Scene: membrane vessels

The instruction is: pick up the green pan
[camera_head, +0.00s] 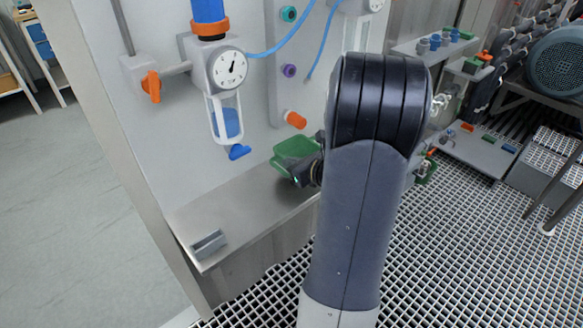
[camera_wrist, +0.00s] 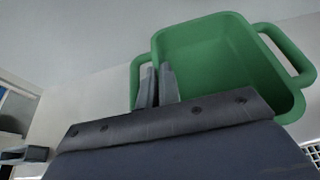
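The green pan (camera_head: 294,149) is beside the upright grey panel, above the narrow metal shelf (camera_head: 240,210). I cannot tell whether it touches the shelf. In the wrist view the pan (camera_wrist: 215,55) is large, with its hollow inside facing the camera and a loop handle on each side. My gripper (camera_head: 303,174) is at the pan's near side, partly hidden by my arm. In the wrist view my gripper (camera_wrist: 157,84) has its fingers close together at the pan's left side, by the left handle. The pan's wall appears to lie between them.
A pressure gauge (camera_head: 227,70), a blue valve handle (camera_head: 239,152) and an orange knob (camera_head: 296,119) stick out of the panel near the pan. A small grey block (camera_head: 208,243) sits at the shelf's left end. Grated floor (camera_head: 450,260) lies open at the right.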

